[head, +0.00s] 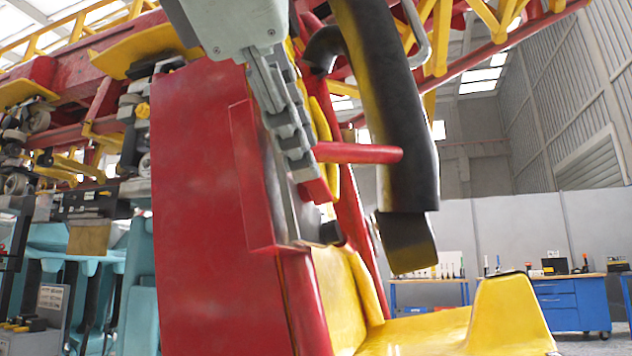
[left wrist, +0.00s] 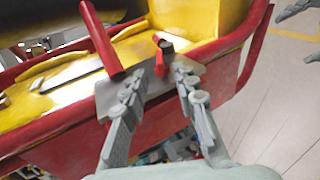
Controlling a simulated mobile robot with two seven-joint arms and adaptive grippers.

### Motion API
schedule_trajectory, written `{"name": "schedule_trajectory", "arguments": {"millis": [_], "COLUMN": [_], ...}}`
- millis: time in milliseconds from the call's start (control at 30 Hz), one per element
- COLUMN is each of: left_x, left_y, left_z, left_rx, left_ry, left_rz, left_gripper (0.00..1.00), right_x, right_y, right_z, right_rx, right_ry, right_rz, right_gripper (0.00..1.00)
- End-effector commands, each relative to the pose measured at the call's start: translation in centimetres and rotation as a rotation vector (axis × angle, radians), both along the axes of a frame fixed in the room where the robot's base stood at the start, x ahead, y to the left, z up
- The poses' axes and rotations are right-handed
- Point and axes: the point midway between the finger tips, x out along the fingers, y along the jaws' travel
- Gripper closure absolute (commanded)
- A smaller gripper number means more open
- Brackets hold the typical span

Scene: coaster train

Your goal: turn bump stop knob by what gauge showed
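My left gripper (head: 312,175) reaches down from the top of the head view beside the red and yellow coaster car (head: 205,210). In the left wrist view its two fingers (left wrist: 161,75) are spread apart, with nothing clamped between them. A small red piece with a dark round top, likely the bump stop knob (left wrist: 163,58), stands on a grey metal plate (left wrist: 108,95) just beyond the fingertips. I cannot tell whether a finger touches it. Two separated grey fingers, my right gripper (left wrist: 303,32), show at the right edge of the wrist view. I cannot make out a gauge.
A red bar (head: 360,153) and a dark padded restraint (head: 395,110) are close to my left gripper. Yellow seats (head: 415,335) lie below. Blue workbenches (head: 570,303) stand at the far right. In the wrist view, open floor (left wrist: 285,110) lies right of the car.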

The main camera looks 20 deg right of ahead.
Motion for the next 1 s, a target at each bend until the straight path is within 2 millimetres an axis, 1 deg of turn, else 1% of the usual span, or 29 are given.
{"name": "schedule_trajectory", "arguments": {"millis": [33,100,300,433,667,767,900,1000], "left_x": [0.7,1.6,3.5,4.0,4.0,4.0,4.0,4.0], "left_y": [-0.4,-1.0,-2.3,-2.6,-2.7,-2.7,-2.7,-2.7], "left_z": [-0.6,-1.1,-2.1,-2.4,-2.4,-2.4,-2.4,-2.4], "left_rx": [0.0,0.0,0.0,-0.001,-0.001,-0.001,-0.002,-0.002], "left_ry": [0.004,0.004,0.002,0.003,0.002,0.002,0.002,0.002], "left_rz": [0.0,0.0,-0.002,-0.003,-0.003,-0.003,-0.003,-0.003], "left_gripper": [0.72,0.72,0.72,0.72,0.72,0.81,0.99,1.0], "right_x": [-0.2,-0.4,-0.8,-1.0,-1.1,-1.1,-1.0,-1.0], "right_y": [-0.1,-0.2,-0.4,-0.5,-0.5,-0.5,-0.5,-0.5], "right_z": [0.0,0.1,0.3,0.4,0.4,0.4,0.4,0.4], "right_rx": [0.004,0.009,0.019,0.022,0.023,0.023,0.023,0.023], "right_ry": [-0.012,-0.029,-0.062,-0.073,-0.075,-0.075,-0.074,-0.074], "right_rz": [-0.001,-0.002,-0.005,-0.006,-0.006,-0.006,-0.006,-0.006], "right_gripper": [0.22,0.22,0.22,0.22,0.22,0.22,0.22,0.22]}}
